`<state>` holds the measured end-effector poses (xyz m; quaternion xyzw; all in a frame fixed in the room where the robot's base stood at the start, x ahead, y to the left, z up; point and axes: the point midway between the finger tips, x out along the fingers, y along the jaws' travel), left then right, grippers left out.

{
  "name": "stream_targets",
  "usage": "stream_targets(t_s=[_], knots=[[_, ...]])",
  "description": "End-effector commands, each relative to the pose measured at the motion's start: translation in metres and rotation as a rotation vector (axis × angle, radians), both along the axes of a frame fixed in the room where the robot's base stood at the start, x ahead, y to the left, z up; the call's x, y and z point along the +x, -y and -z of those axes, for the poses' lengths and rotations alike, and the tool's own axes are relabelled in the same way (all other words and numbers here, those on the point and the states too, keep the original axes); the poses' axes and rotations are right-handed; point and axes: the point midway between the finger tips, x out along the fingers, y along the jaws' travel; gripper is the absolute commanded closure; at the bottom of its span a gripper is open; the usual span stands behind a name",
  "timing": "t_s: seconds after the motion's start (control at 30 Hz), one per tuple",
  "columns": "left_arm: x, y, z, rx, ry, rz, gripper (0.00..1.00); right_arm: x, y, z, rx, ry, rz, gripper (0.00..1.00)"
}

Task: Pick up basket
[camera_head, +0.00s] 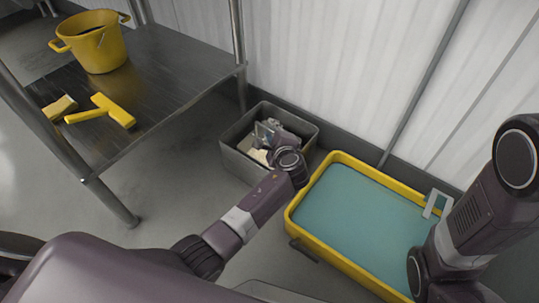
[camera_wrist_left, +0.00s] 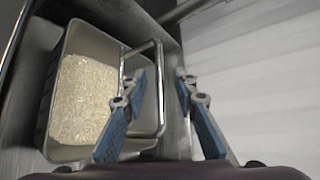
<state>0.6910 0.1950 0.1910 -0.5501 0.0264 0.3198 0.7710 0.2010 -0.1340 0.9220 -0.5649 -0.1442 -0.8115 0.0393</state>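In the left wrist view, a metal basket (camera_wrist_left: 60,150) holds pale rice grains (camera_wrist_left: 85,100). A thin metal loop handle (camera_wrist_left: 143,47) stands on its right side. My left gripper (camera_wrist_left: 160,75) is open, its two blue-padded fingers apart, with the handle's right bar seen between them. I cannot tell whether they touch it. In the head view, my left gripper (camera_head: 266,134) reaches down into a grey bin (camera_head: 237,160) on the floor, and my own wrist hides much of the inside. My right arm is at the right edge, and its gripper is not seen.
A yellow tub (camera_head: 297,222) of blue-green liquid stands right of the bin, with a grey bracket (camera_head: 428,208) at its far right corner. A metal table (camera_head: 165,85) at left bears a yellow pot (camera_head: 95,45) and yellow brushes (camera_head: 113,110). A white wall (camera_head: 330,60) closes the back.

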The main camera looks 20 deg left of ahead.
Motion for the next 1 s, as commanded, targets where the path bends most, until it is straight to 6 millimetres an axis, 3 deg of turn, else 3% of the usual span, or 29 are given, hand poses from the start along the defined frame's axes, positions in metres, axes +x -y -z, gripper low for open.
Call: stream_targets(t_s=[0.2, 0.43, 1.0], knots=[[0.0, -0.0001, -0.0002, 0.0, 0.0, 0.0, 0.74, -0.0003, 0.0, -0.0006, 0.0, 0.001, 0.0, 1.0], [-0.0002, 0.0, -0.0001, 0.0, -0.001, 0.0, 1.0, -0.0005, -0.0001, -0.0006, 0.0, 0.001, 0.0, 1.0], [0.0007, 0.0005, -0.0022, 0.0, 0.003, 0.001, 1.0, -0.0007, -0.0001, -0.0006, 0.0, 0.002, 0.0, 1.0]])
